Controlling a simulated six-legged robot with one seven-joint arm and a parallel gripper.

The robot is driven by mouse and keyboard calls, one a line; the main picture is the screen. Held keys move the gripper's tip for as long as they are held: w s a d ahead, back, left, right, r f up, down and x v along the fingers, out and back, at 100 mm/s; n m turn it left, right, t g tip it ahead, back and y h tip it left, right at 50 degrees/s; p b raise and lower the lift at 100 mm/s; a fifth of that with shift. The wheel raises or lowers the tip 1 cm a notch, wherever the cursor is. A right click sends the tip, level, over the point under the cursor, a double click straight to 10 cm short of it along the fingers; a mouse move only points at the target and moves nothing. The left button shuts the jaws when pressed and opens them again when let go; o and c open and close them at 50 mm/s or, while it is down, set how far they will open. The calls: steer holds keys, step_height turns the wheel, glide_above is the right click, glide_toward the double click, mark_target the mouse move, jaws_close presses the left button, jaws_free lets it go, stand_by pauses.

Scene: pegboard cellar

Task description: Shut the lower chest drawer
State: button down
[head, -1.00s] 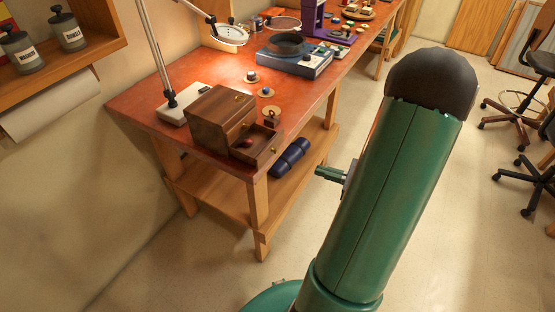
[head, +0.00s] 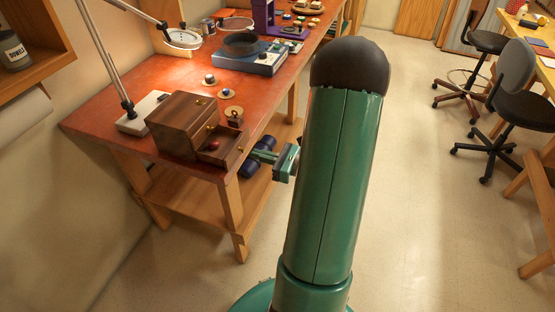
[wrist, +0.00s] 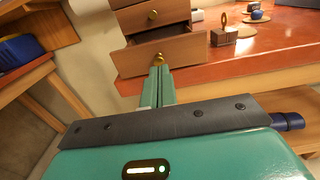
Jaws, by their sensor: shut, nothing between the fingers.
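A small dark wooden chest (head: 179,124) stands on the red-topped workbench near its front left end. In the head view my gripper (head: 256,154) is just right of the drawer front.
The workbench (head: 92,122) also holds a lamp base (head: 140,112), a small wooden block with a ring (head: 233,113), and a blue device (head: 250,60). Floor to the right is open, with chairs (head: 520,95) beyond.

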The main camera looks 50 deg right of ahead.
mark_target(218, 143)
steer(key=shift+x, duration=0.9)
steer(key=x, duration=1)
steer(key=shift+a, duration=0.1)
steer(key=shift+w, duration=0.1)
steer(key=shift+w+a+r, duration=0.1)
